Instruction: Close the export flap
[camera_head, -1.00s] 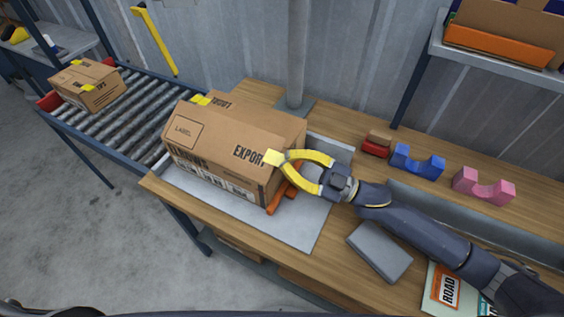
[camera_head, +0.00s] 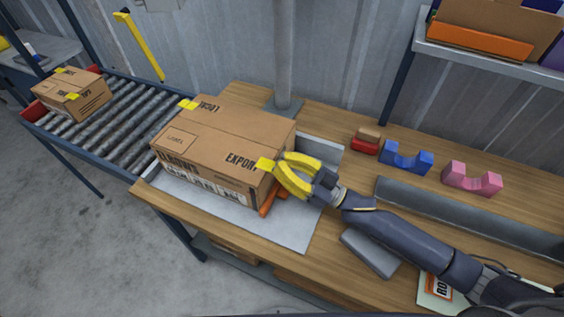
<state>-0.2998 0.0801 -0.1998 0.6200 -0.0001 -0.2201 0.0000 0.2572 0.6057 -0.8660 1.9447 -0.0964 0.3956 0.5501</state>
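A brown cardboard box (camera_head: 215,150) sits on a grey mat on the bench, and its top looks flat. The export flap (camera_head: 245,150), printed "EXPORT" in part, lies along the right side of the top. A yellow tab (camera_head: 266,164) sits at that flap's right edge. My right gripper (camera_head: 279,168), with yellow fingers, is just right of the tab, close to the box's right edge. Its fingers are near each other, but whether they are fully shut is unclear. Whether they touch the box is also unclear. My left gripper is out of view.
A roller conveyor (camera_head: 120,120) with a smaller box (camera_head: 72,95) is at left. A post (camera_head: 284,60) stands behind the box. Red, blue (camera_head: 405,158) and pink (camera_head: 472,179) holders line the bench's right. An orange piece (camera_head: 268,203) lies beside the box.

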